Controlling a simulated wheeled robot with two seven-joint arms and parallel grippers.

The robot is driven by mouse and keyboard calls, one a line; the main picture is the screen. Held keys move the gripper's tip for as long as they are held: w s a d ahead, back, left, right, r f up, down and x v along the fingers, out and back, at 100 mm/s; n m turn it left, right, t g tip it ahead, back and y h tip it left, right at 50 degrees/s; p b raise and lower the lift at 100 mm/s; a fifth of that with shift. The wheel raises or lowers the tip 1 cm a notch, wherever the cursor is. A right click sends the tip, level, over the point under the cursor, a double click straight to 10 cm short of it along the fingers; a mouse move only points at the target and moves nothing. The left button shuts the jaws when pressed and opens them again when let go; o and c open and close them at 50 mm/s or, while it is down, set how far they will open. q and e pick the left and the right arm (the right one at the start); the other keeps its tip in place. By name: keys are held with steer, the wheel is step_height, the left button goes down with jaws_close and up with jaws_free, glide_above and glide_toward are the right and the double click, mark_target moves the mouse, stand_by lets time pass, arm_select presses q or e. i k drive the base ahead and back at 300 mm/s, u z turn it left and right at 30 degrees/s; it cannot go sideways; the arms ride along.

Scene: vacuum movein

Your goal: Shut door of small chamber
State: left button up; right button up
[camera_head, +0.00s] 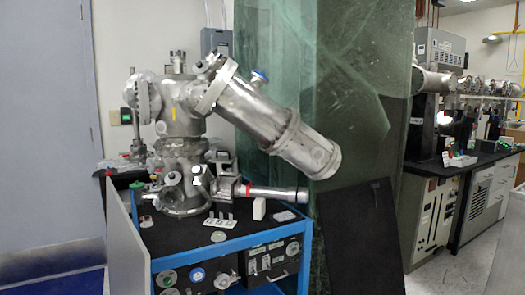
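A silvery metal vacuum chamber (183,112) stands on the black top of a blue-framed cart (231,245). A thick metal cylinder (262,118) slants from its upper part down to the right. Below is a smaller chamber body (182,160) with round ports and a small round fitting (172,179) at its front. A thin horizontal metal tube (272,192) with a red ring sticks out to the right. I cannot tell which part is the small chamber's door, or how far open it stands. Neither of my grippers is in view.
A grey panel (128,243) stands at the cart's left side. A dark panel (360,240) stands tilted to its right, before a greenish translucent sheet (365,90). A black-topped bench (462,165) is farther back at right. Small loose parts (219,222) lie on the cart top.

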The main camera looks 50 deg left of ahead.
mark_target(229, 159)
steer(key=u, duration=0.35)
steer(key=i, duration=1)
steer(key=u, duration=0.7)
